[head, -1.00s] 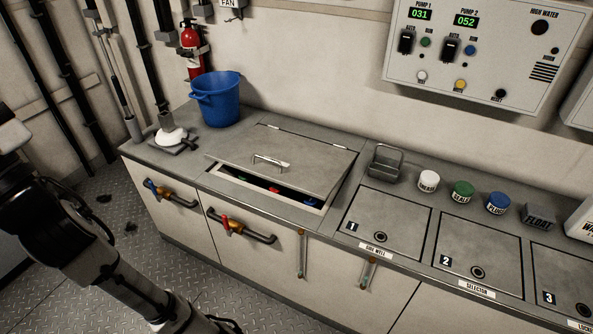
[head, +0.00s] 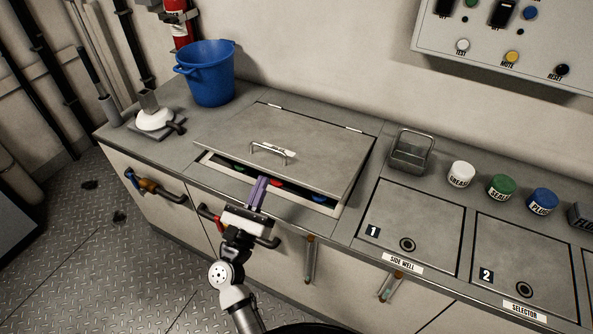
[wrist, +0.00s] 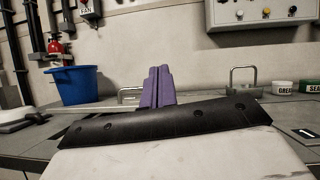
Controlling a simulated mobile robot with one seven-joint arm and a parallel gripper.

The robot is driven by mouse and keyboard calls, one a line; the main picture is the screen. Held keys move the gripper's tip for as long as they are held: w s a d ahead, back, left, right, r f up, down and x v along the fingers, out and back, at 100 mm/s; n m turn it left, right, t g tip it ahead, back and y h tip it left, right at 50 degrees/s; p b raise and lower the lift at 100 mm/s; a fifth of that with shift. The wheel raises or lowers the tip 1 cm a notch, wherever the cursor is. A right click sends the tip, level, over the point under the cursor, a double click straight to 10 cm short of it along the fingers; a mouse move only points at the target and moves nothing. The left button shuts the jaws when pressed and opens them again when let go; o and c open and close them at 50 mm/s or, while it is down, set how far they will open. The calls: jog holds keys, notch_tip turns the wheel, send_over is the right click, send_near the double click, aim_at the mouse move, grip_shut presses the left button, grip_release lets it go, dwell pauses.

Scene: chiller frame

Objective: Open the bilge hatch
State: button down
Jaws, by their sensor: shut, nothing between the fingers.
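The bilge hatch is a grey metal lid (head: 310,142) in the counter, hinged along its back edge. Its front edge stands a little above the frame, leaving a dark gap with green, red and blue things partly visible inside. A bar handle (head: 268,154) sits near the lid's front edge. My gripper (head: 263,181) has purple fingers, shut and empty, at the front edge of the opening, just in front of the handle. In the wrist view the fingers (wrist: 158,75) point forward and cover part of the handle (wrist: 130,92). Whether they touch the lid cannot be told.
A blue bucket (head: 209,75) stands behind left of the hatch, near a white hand pump (head: 155,118). A wire-handled metal caddy (head: 410,152) and jars (head: 461,175) stand to the right. A control panel (head: 520,45) hangs above.

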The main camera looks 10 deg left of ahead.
aim_at(294, 178)
jog(key=d+f+m+g+h, duration=0.1)
jog(key=d+f+m+g, duration=0.15)
jog(key=f, duration=0.25)
jog(key=shift+t, duration=0.35)
jog(key=p+x, duration=0.1)
jog(key=x, duration=0.2)
jog(key=p+x, duration=0.1)
jog(key=x, duration=0.2)
jog(key=d+x, duration=0.1)
jog(key=x, duration=0.1)
jog(key=shift+w+f+p, duration=0.1)
jog(key=shift+w+p, duration=0.2)
jog(key=shift+p, duration=0.1)
jog(key=shift+w+d, duration=0.25)
jog(key=shift+w, duration=0.3)
jog(key=shift+w+r, duration=0.15)
jog(key=shift+r, duration=0.4)
jog(key=shift+r+p, duration=0.2)
jog(key=shift+p, duration=0.1)
jog(key=shift+f, duration=0.1)
